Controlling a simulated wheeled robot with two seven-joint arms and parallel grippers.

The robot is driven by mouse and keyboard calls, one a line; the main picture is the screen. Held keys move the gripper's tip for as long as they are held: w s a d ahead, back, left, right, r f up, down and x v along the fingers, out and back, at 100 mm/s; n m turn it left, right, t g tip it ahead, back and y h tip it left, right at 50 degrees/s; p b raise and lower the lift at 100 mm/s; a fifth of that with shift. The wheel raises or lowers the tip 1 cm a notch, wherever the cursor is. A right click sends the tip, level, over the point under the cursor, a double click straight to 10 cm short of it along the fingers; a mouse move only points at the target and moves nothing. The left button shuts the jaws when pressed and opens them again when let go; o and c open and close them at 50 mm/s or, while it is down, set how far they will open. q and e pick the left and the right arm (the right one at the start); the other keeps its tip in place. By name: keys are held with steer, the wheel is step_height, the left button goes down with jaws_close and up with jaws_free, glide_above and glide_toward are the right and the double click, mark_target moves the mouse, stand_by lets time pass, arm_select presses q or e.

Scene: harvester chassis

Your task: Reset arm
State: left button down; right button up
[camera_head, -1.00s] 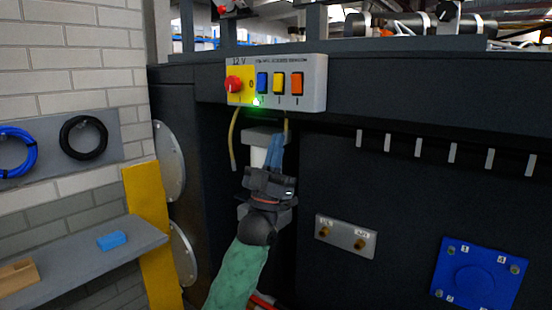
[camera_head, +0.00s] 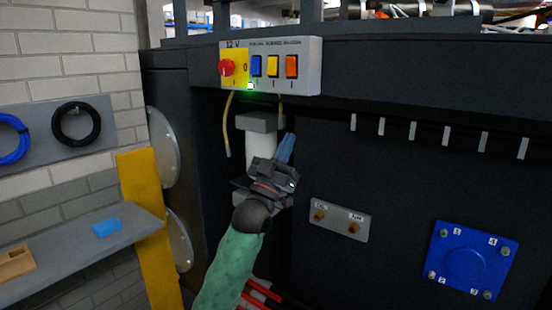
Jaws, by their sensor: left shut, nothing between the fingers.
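My left gripper (camera_head: 286,148) has blue fingers, shut and empty. It points up in front of the dark recess, below the switch box (camera_head: 308,68) and apart from it. My left arm, in a green sleeve, comes up from the bottom. The switch box is marked 12 V and has a red knob (camera_head: 227,68) and blue, yellow and orange switches (camera_head: 273,66). A green light glows at its lower edge. A white cylinder (camera_head: 262,146) stands in the recess, partly hidden by my gripper. My right gripper is not in view.
A plate with two brass fittings (camera_head: 340,220) and a blue cover (camera_head: 470,262) sit on the chassis at right. A shelf (camera_head: 75,258) with a blue block (camera_head: 107,228) stands left, beside a yellow post (camera_head: 146,225). Two cable coils hang above. Red hoses (camera_head: 262,290) lie low.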

arm_select(q)
steer(key=w+a+f+n+g+y, duration=0.1)
steer(key=w+f+g+y, duration=0.3)
steer(key=f, duration=0.5)
steer(key=w+a+f+n+g+y, duration=0.1)
steer(key=w+a+f+g+y, duration=0.15)
steer(key=f+y, duration=0.4)
steer(key=s+a+f+n+g+y, duration=0.1)
steer(key=s+a+f+g+y, duration=0.2)
steer(key=f, duration=1.2)
steer(key=s+a+f+n+g+y, duration=0.1)
steer(key=s+a+f+g, duration=0.3)
steer(key=f, duration=1.1)
steer(key=s+a+f+n+g, duration=0.1)
steer(key=s+a+f, duration=0.1)
steer(key=s+f, duration=0.4)
steer(key=s+a+f+g, duration=0.1)
steer(key=s+a+f, duration=0.2)
steer(key=s+f, duration=0.35)
steer(key=s+a+f+g, duration=0.1)
steer(key=s+f+g, duration=0.1)
steer(key=s+f, duration=0.9)
steer(key=s+a+f+n+g+y, duration=0.1)
steer(key=s+f+g, duration=0.2)
steer(key=s+f, duration=0.9)
steer(key=s, duration=0.8)
steer(key=shift+a, duration=0.35)
